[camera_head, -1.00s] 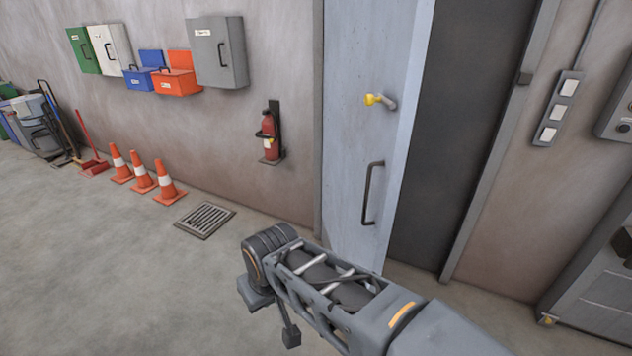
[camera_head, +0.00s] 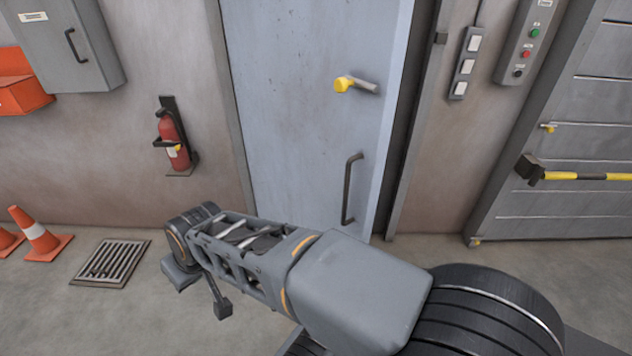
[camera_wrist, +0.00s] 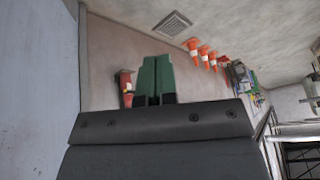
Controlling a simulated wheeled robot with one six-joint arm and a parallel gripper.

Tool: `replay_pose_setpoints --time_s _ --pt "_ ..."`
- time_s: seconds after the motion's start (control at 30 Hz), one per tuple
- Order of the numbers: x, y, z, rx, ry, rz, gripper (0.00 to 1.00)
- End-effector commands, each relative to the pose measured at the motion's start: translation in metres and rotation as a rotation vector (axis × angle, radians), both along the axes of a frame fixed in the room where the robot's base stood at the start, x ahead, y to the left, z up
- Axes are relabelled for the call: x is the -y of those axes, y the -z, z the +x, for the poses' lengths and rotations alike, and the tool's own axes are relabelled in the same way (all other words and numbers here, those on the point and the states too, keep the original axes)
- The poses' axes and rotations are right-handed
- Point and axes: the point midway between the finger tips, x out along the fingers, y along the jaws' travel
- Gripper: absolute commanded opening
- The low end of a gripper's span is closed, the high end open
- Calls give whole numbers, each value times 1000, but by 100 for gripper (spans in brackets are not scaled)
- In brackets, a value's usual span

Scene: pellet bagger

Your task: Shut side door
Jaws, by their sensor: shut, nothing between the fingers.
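The side door (camera_head: 300,60) is a pale blue-grey panel with a yellow-tipped lever (camera_head: 350,85) above a dark pull handle (camera_head: 350,190). It stands slightly ajar, with a narrow dark gap between its right edge and the frame. In the wrist view the door surface (camera_wrist: 38,90) fills the left side. My gripper (camera_wrist: 155,75) shows there as two green fingers, shut and empty, apart from the door in that picture. In the head view my arm crosses in front of the door's lower part, and the fingers cannot be made out.
A fire extinguisher (camera_head: 173,140) hangs on the wall left of the door. A floor grate (camera_head: 112,263) and orange cones (camera_head: 40,238) are at the left. A switch panel (camera_head: 465,63) and a shutter with a yellow-black bar (camera_head: 590,176) are at the right.

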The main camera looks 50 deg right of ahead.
Motion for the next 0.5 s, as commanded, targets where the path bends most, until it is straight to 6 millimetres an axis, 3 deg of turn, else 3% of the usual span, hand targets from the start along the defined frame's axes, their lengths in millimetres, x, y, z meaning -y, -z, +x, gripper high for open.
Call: replay_pose_setpoints --time_s 0.07,0.17,0.27,0.3,0.4,0.5 --pt "-1 2 36 115 48 59 0" --pt "13 -3 93 317 173 121 0" --pt "53 -7 144 530 370 117 0" --pt "74 -7 160 608 464 95 0" --pt "136 -1 180 764 715 -11 0" --pt "194 13 175 858 968 -183 0"
